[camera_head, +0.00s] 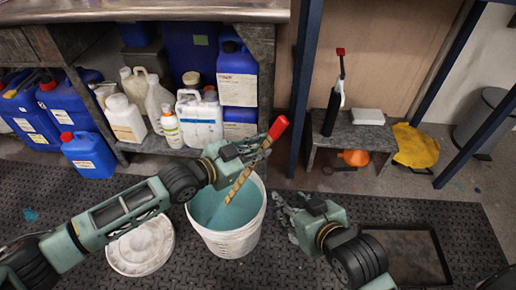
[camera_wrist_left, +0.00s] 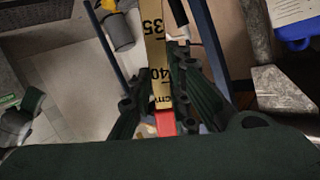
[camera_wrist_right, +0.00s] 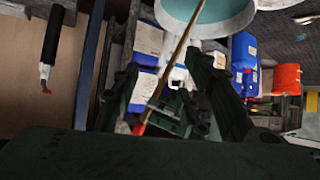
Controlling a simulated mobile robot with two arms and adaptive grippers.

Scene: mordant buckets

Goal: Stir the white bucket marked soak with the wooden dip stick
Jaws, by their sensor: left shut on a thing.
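The white bucket (camera_head: 228,240) stands on the dark mat and holds teal liquid (camera_head: 236,208). No soak mark is readable on the side I see. My left gripper (camera_head: 254,150) is shut on the wooden dip stick (camera_head: 238,184), near its red end, above the bucket's back rim. The stick is tilted, and its lower part reaches down inside the bucket to the liquid; its tip is hidden. In the left wrist view, the stick (camera_wrist_left: 155,60) shows centimetre marks between the fingers. My right gripper (camera_head: 286,208) is open and empty, just right of the bucket.
A round white lid (camera_head: 140,246) lies on the mat left of the bucket. White jugs and blue canisters (camera_head: 238,80) crowd the shelf behind. A small grey stool (camera_head: 352,135) stands back right, past a blue post (camera_head: 304,90). A dark tray (camera_head: 412,252) lies at right.

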